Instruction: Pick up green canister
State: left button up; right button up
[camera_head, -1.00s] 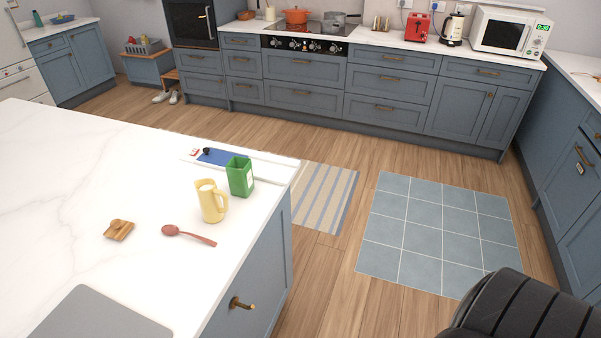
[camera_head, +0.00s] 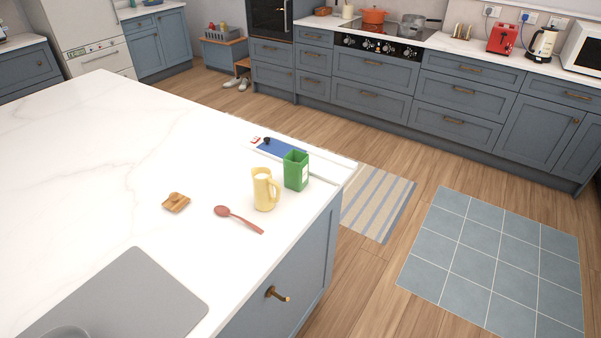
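The green canister (camera_head: 296,170) stands upright on the white island top, near the island's far right corner. Neither of my grippers shows in the head view.
A red spoon (camera_head: 238,219) and a small wooden piece (camera_head: 176,203) lie on the white island top (camera_head: 90,185). A blue item (camera_head: 281,150) lies behind the canister. A grey mat (camera_head: 120,300) lies at the front. Floor is open right of the island, with a striped rug (camera_head: 378,203).

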aim_at(296, 171)
jog(key=l+u, duration=0.15)
jog(key=u, duration=0.2)
jog(key=i+l+u, duration=0.1)
jog(key=u, duration=0.25)
jog(key=i+l+u, duration=0.15)
jog(key=l+u, duration=0.15)
jog(key=l, duration=0.7)
jog(key=l+u, duration=0.35)
jog(key=l, duration=0.65)
